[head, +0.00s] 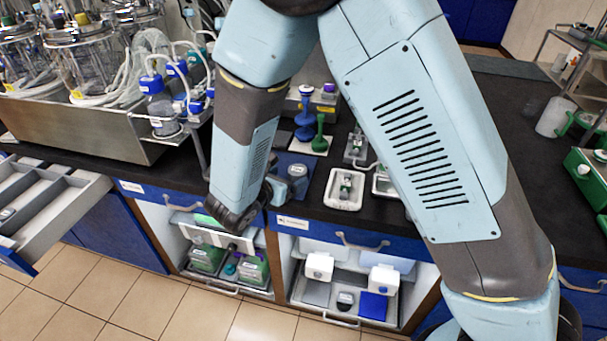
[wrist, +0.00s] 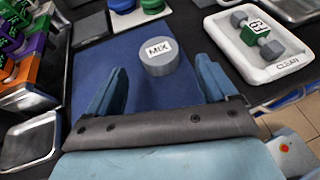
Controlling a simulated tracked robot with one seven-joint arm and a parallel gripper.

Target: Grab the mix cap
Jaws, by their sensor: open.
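The mix cap (wrist: 165,60) is a grey cylinder with a white "MIX" label on its top. It stands upright on a dark blue mat (wrist: 95,65). In the head view the cap (head: 298,171) shows just right of my wrist, on the counter near its front edge. My gripper (wrist: 160,80) is open and empty, with its two blue fingers spread. In the wrist view the cap is just beyond the fingertips and roughly centred in the gap. I see no contact between finger and cap. In the head view my fingers are mostly hidden by my arm.
A white tray (wrist: 244,72) marked "CLEAN" holds a grey-and-green part right of the mat. Green and blue stoppers (head: 320,142) stand behind it. An open drawer (head: 50,205) juts out at left. Open cabinet shelves (head: 345,300) lie below the counter.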

